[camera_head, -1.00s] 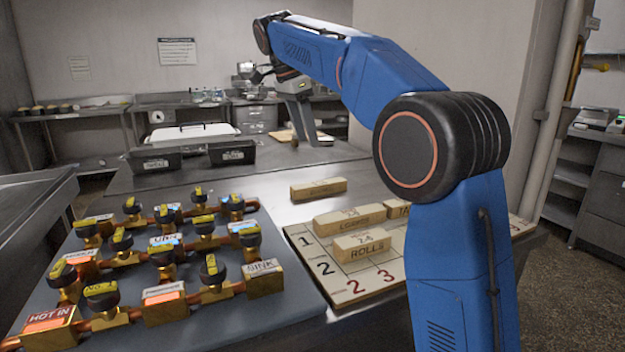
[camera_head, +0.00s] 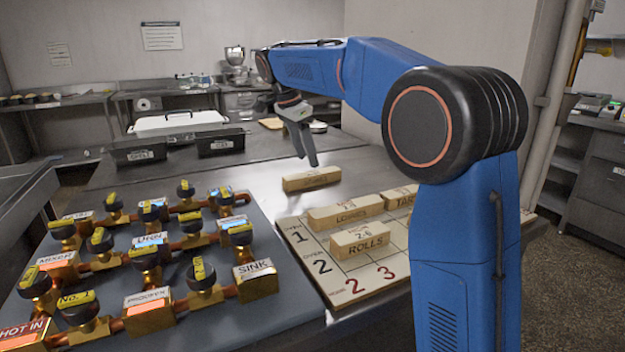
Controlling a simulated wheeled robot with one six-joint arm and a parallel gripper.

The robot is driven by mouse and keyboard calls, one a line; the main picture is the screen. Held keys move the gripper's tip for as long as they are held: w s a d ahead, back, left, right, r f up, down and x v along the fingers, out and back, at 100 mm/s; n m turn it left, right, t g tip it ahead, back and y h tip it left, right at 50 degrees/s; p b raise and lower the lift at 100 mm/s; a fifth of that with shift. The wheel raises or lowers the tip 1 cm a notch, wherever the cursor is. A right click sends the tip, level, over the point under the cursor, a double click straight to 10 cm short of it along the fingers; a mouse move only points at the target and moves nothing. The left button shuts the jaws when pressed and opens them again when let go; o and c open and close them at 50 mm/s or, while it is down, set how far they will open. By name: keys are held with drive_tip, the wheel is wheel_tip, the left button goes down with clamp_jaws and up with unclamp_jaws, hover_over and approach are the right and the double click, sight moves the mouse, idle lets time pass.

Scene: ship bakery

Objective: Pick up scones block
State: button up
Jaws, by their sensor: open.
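A wooden block (camera_head: 311,179) lies alone on the metal counter behind the numbered board; its front label is too small to read surely, but the other blocks carry different names. My gripper (camera_head: 306,160) hangs above and just behind this block, fingers pointing down. The jaws are open with nothing between them. The fingertips look close to the block's top, but I cannot tell the exact gap.
The numbered board (camera_head: 338,288) holds the ROLLS block (camera_head: 361,241), the LOAVES block (camera_head: 345,213) and a partly hidden block (camera_head: 400,196). A valve panel (camera_head: 222,318) with several yellow-tagged valves fills the left. Dark bins (camera_head: 221,143) stand behind. Counter around the lone block is clear.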

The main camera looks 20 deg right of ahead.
sight(311, 173)
drive_tip(key=shift+x, duration=3.2)
drive_tip(key=shift+a, duration=0.15)
drive_tip(key=c, duration=1.2)
